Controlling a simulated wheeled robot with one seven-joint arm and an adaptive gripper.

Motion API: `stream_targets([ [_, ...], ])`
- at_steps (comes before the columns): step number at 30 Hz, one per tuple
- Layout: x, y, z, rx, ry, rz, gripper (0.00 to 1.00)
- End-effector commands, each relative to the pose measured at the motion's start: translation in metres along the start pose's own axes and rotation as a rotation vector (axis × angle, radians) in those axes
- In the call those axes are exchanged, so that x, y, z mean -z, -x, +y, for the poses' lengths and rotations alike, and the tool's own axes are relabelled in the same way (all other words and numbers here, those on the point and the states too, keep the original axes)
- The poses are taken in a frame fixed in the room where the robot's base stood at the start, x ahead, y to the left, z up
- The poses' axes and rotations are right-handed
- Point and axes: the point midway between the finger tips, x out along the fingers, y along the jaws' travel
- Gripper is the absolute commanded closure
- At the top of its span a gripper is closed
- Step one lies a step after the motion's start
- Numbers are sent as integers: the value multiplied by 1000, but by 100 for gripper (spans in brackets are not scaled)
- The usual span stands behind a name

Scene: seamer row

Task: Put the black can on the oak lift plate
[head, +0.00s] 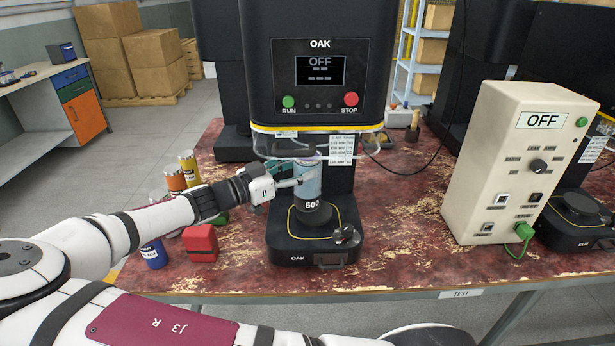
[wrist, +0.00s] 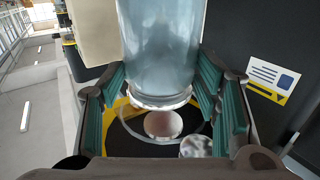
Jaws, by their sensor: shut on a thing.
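My gripper (head: 284,184) is shut on a pale blue-grey can (head: 307,178) with a silver rim, held upright over the base of the OAK machine. In the wrist view the can (wrist: 160,45) stands between the teal finger pads. I see no can that is plainly black. The wrist view shows a shiny disc (wrist: 163,124) below the can.
The OAK machine (head: 319,100) reads OFF and its head overhangs the can. A knob (head: 346,234) is at the base's front right. Orange (head: 175,180), yellow (head: 189,167) and blue (head: 153,254) cans and a red block (head: 200,243) are at left. A beige control box (head: 515,165) stands at right.

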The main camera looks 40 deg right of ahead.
Motion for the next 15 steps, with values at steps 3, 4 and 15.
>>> stream_targets([
  [3, 0, -20, -3, -3, 1, 3, 100],
  [4, -1, -23, -3, -2, 0, 2, 100],
  [15, -24, -31, -5, 0, 3, 2, 100],
])
